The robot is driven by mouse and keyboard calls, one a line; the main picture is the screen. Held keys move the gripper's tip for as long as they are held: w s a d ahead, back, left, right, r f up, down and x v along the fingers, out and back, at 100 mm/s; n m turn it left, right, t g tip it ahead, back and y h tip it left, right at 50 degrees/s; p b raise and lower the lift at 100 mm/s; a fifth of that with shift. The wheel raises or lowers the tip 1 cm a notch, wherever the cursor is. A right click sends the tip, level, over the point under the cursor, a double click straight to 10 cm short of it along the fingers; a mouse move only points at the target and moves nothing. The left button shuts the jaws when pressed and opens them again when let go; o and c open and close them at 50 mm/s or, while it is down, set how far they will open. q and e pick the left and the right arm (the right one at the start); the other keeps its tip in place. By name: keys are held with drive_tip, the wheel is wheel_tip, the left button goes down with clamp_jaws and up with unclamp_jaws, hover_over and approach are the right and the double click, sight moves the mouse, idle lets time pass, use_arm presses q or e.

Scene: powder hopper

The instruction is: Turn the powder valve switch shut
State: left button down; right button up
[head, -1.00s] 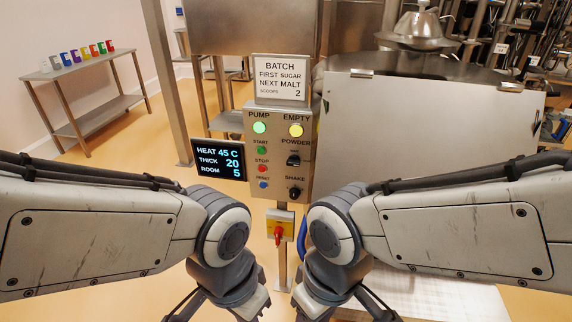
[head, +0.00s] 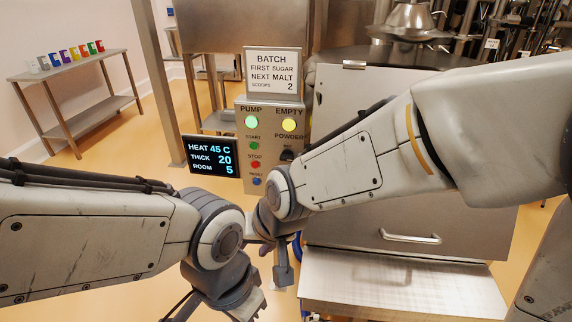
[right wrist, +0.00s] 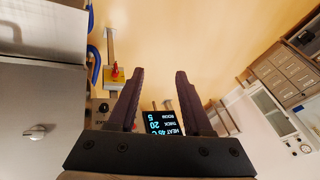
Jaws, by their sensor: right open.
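The powder valve switch (head: 288,155) is a black knob under the POWDER label on the grey control panel (head: 245,183). In the head view my right arm covers its lower part and hides the SHAKE knob. My right gripper (right wrist: 159,72) is open with nothing between its fingers. In the head view it is low in front of the panel (head: 268,240), apart from the switch. In the right wrist view a black knob (right wrist: 103,107) shows left of the fingers; I cannot tell which knob it is. My left gripper (head: 246,304) is partly cut off at the bottom edge.
A screen (head: 211,157) hangs left of the panel. A steel hopper front with a handle (head: 410,238) stands to the right. Coloured cups (head: 70,55) stand on a side table.

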drive_tip(key=w+a+f+m+t+b, duration=0.1)
drive_tip(key=w+a+f+m+t, duration=0.15)
drive_tip(key=w, duration=0.55)
drive_tip(key=m+t+h+b, duration=0.7)
drive_tip(key=m+t, duration=0.5)
drive_tip(key=m, duration=0.7)
approach(286, 160)
use_arm(q)
wheel_tip(286, 160, down, 6)
drive_tip(key=p, duration=0.2)
drive_tip(key=shift+f+p, duration=0.25)
drive_tip(key=shift+p, duration=0.05)
use_arm(e)
drive_tip(key=shift+g+h, duration=0.25)
drive_tip(key=shift+h, duration=0.15)
drive_tip(key=x, duration=0.8)
drive_tip(key=shift+w+a+r, duration=0.2)
drive_tip(key=shift+w, duration=0.2)
use_arm(q)
drive_tip(key=shift+a, duration=0.1)
use_arm(e)
clamp_jaws()
